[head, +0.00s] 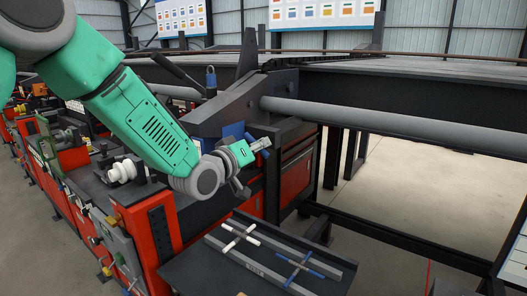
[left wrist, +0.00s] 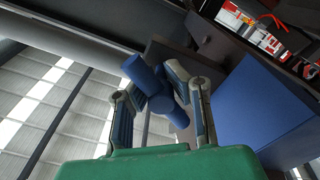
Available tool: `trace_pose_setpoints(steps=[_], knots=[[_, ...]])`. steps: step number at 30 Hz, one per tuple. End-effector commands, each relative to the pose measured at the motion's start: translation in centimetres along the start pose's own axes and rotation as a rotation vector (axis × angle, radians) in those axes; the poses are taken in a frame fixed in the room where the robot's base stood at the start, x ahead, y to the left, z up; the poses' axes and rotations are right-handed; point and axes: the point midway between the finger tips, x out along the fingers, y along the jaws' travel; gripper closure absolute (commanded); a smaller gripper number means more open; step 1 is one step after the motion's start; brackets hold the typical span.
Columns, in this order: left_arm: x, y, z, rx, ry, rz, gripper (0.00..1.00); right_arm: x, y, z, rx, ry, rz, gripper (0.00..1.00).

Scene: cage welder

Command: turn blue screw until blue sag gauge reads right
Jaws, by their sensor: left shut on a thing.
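My left gripper (head: 258,149) reaches in from the left beside the dark frame at the end of the grey roller. In the left wrist view its two fingers (left wrist: 160,105) are closed on the blue screw (left wrist: 140,70), whose blue rounded head and bar sit between the fingertips. In the head view the fingers and wrist mostly hide the screw. No gauge dial or reading can be made out in either view. My right gripper is in neither view.
A dark tray (head: 190,272) below holds grey bars with a white cross piece (head: 240,236) and a blue cross piece (head: 299,266). A blue block (left wrist: 265,115) is close to the right of the gripper. The long grey roller (head: 400,122) runs rightward. A red cabinet (head: 298,178) is behind.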

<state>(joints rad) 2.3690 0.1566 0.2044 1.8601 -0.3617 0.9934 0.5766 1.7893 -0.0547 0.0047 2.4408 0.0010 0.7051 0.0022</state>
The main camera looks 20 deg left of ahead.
Motion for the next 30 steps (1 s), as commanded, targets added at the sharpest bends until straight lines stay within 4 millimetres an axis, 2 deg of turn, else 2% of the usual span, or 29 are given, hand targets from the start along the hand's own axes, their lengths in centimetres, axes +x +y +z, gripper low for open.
trace_pose_setpoints(steps=[1,9,23,24,26,30], knots=[[0.02,-0.11,-0.48,0.026,0.013,0.0,1.0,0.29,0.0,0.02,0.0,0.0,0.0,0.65],[0.0,0.01,-0.65,0.109,0.015,0.0,1.0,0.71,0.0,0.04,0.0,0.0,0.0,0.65],[-0.02,0.09,-0.85,0.121,0.018,0.001,1.0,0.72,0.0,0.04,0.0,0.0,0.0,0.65],[-0.02,0.09,-0.85,0.121,0.018,0.001,0.76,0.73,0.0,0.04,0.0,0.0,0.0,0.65],[-0.01,0.08,-0.75,0.121,0.016,0.001,0.58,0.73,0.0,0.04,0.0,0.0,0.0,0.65],[0.1,0.05,-0.45,0.121,0.01,0.0,0.58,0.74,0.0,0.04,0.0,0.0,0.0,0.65]])
